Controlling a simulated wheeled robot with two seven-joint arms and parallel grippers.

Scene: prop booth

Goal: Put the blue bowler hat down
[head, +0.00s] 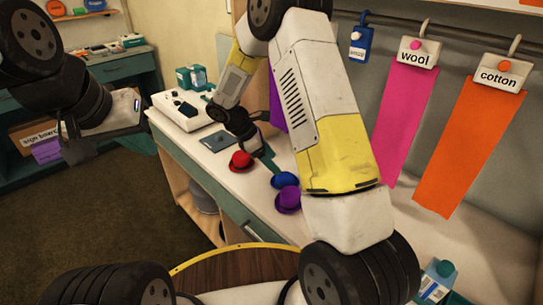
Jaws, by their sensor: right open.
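The blue bowler hat (284,180) sits on the white counter (225,175), between a red hat (241,161) and a purple hat (288,200). My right arm partly overlaps this area from the right. My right gripper (262,148) is open, just above and behind the blue hat, with one teal finger reaching down close to it. I cannot tell if that finger touches the hat. My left gripper (138,135) is far off to the left, away from the counter's hats, and its jaws are not clear.
A wool tag (416,52) with pink cloth and a cotton tag (500,75) with orange cloth hang from a rail. A dark flat pad (217,141) and a white device (185,110) lie further back on the counter.

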